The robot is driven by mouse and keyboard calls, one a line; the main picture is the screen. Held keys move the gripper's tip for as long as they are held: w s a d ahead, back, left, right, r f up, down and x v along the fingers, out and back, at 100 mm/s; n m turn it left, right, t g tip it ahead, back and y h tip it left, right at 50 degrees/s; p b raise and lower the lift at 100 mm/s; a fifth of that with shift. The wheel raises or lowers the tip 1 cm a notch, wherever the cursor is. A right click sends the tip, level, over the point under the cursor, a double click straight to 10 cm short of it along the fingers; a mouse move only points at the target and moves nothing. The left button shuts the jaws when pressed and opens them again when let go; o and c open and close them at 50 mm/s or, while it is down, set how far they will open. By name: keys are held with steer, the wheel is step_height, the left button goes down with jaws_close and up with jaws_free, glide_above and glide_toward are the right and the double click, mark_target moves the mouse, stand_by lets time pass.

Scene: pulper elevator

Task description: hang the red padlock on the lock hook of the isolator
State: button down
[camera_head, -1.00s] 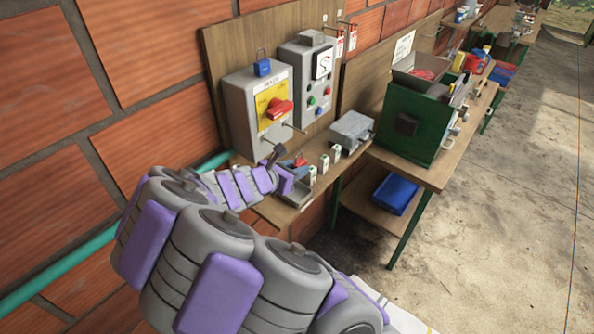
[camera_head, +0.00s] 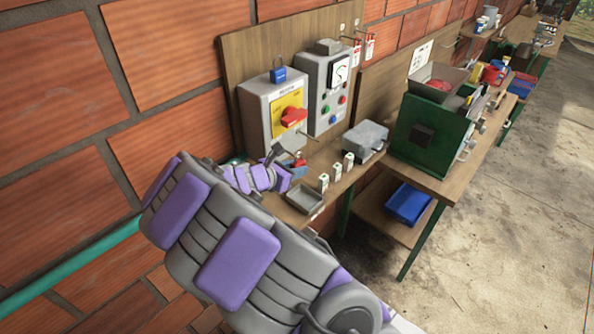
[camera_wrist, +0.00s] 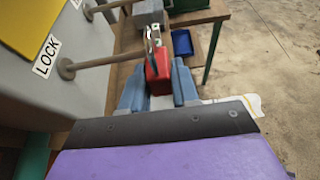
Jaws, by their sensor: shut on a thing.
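The red padlock (camera_wrist: 158,72) is held upright between the blue fingers of my gripper (camera_wrist: 159,92) in the wrist view, its metal shackle up. The lock hook (camera_wrist: 95,63) is a rod sticking out of the grey isolator box beside a LOCK label (camera_wrist: 46,56). Its far end reaches close to the shackle; I cannot tell whether they touch. In the head view the isolator (camera_head: 258,118) has a yellow plate and a red handle (camera_head: 293,117). My gripper (camera_head: 298,165) is below the isolator, near the shelf, and small there.
A blue padlock (camera_head: 278,75) sits on top of the isolator. A grey panel with buttons (camera_head: 329,90) stands to its right. An open tray (camera_head: 304,199), several small white-tagged items and a grey box (camera_head: 365,139) are on the shelf. A green machine (camera_head: 430,135) stands further right.

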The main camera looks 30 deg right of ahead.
steer(key=shift+w+a+f+p, duration=0.2)
steer(key=shift+w+a+p, duration=0.15)
steer(key=shift+w, duration=0.1)
steer(key=shift+w+a+f+p, duration=0.2)
steer(key=shift+w+p, duration=0.1)
steer(key=shift+w, duration=0.15)
steer(key=shift+d, duration=0.1)
steer(key=c, duration=0.8)
jaws_free()
